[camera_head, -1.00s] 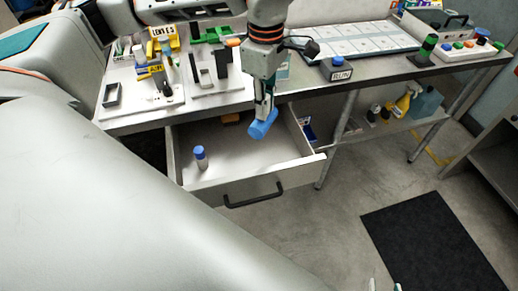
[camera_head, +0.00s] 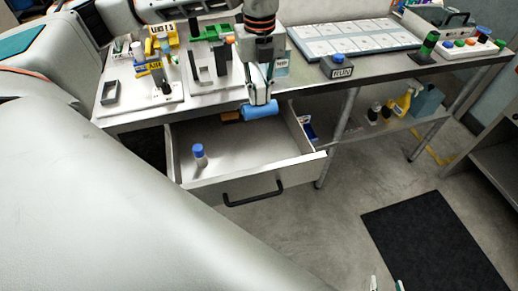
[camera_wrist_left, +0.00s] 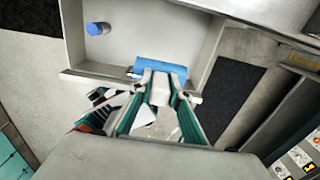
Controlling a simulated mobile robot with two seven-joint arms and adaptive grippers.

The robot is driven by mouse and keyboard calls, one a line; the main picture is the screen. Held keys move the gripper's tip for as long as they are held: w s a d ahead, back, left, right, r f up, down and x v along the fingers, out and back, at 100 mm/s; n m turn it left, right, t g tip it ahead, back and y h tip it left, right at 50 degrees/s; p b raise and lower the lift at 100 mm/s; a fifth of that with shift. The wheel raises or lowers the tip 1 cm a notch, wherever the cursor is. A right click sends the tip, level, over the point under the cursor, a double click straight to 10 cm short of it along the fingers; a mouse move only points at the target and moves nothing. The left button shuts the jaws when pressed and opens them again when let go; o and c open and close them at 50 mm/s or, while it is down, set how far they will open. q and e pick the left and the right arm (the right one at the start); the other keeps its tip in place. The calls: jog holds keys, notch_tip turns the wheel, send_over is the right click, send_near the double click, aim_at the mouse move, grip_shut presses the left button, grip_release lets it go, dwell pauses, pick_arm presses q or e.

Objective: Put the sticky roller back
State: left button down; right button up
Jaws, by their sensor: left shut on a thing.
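The sticky roller (camera_head: 260,111) is a blue cylinder and lies nearly level in my left gripper (camera_head: 261,101), which is shut on it. The gripper holds it above the back part of the open drawer (camera_head: 255,184), near the bench's front edge. The roller also shows in the left wrist view (camera_wrist_left: 160,72), across the fingertips, with the drawer (camera_wrist_left: 140,35) behind it.
A blue-capped bottle (camera_head: 199,156) stands in the drawer's left part. The bench holds a white fixture board (camera_head: 215,90), a labelled blue-button box (camera_head: 339,66) and a tray of pale modules (camera_head: 355,40).

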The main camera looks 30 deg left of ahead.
pick_arm(q)
jog(key=n, duration=0.4)
jog(key=shift+w+a+f, duration=0.15)
jog(key=shift+w+a, duration=0.15)
jog(key=shift+a, duration=0.05)
jog(key=shift+f, duration=0.15)
jog(key=shift+n, duration=0.3)
notch_tip(320, 180, down, 20)
jog(key=shift+r+p, duration=0.1)
jog(key=shift+p, duration=0.4)
jog(key=c, duration=1.9)
grip_release()
